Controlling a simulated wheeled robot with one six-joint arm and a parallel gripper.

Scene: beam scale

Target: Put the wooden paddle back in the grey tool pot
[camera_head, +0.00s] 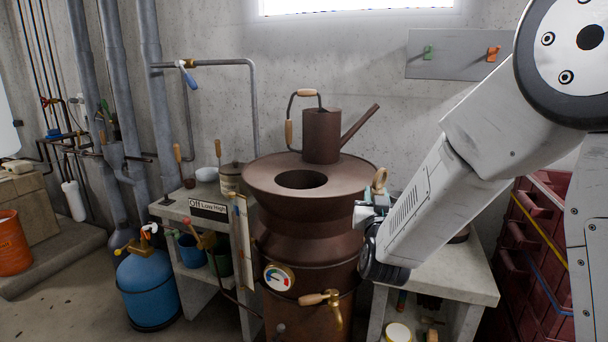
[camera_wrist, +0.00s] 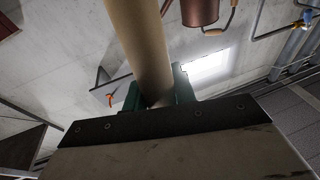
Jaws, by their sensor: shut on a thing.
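My gripper (camera_head: 372,199) is right of the brown metal boiler, above the right-hand stand. In the wrist view, its green fingers (camera_wrist: 159,95) are shut around a pale wooden shaft, the wooden paddle (camera_wrist: 140,40). A short wooden end of the paddle (camera_head: 380,179) shows above the gripper in the head view; the rest is hidden by the gripper and arm. A greyish pot (camera_head: 230,179) stands on the left stand, partly hidden by the boiler, with a wooden handle near its rim. I cannot tell surely that it is the tool pot.
The boiler (camera_head: 303,209) with a wide rim stands between the left stand (camera_head: 177,209) and the right stand (camera_head: 455,276). A brown can (camera_head: 321,135) with a spout sits on its rim. A blue tank (camera_head: 147,290) is at the lower left; red crates (camera_head: 530,250) are at the right.

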